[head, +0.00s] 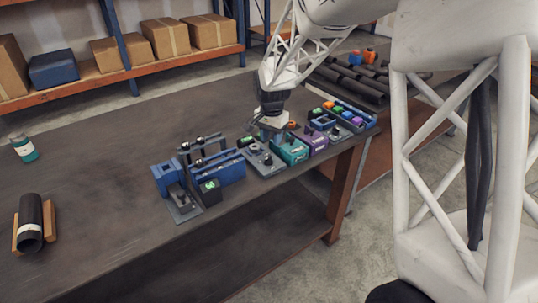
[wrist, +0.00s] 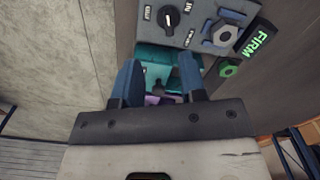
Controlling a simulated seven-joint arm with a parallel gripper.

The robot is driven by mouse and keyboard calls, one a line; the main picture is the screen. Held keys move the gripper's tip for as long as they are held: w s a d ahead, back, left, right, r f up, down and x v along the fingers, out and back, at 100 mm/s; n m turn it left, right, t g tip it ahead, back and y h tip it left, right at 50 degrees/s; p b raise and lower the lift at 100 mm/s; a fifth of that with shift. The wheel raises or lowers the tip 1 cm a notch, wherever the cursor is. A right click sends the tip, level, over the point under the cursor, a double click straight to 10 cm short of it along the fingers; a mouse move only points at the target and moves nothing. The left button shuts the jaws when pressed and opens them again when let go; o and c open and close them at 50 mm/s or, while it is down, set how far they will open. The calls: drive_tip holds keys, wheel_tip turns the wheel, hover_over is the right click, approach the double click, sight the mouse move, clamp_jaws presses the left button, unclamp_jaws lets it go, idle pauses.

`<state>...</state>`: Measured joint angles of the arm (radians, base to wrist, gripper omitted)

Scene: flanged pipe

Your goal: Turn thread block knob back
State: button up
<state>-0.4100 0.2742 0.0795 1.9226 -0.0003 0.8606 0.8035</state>
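A black knob (wrist: 168,17) with a white pointer mark sits on a grey block (wrist: 188,40) at the top of the wrist view. Printed labels surround the knob; "IN" is readable at its right, the others are too small. The grey block also shows in the head view (head: 262,161), near the table's front edge. My gripper (wrist: 160,72) has its two blue fingers apart with nothing held between them. The fingers lie below the knob in the wrist view, apart from it.
A teal box (head: 292,150) and a purple box (head: 316,144) stand right of the grey block. A blue fixture (head: 228,168) stands left. A green "FIRM" tag (wrist: 259,42) lies beside the block. A black pipe (head: 30,222) rests far left. The table's left middle is clear.

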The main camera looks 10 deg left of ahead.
sight(268, 157)
drive_tip(key=shift+w+a+f, duration=0.3)
drive_tip(key=shift+a+f, duration=0.2)
drive_tip(key=shift+a, duration=0.05)
drive_tip(key=shift+f, duration=0.15)
drive_tip(key=shift+f, duration=3.75)
clamp_jaws()
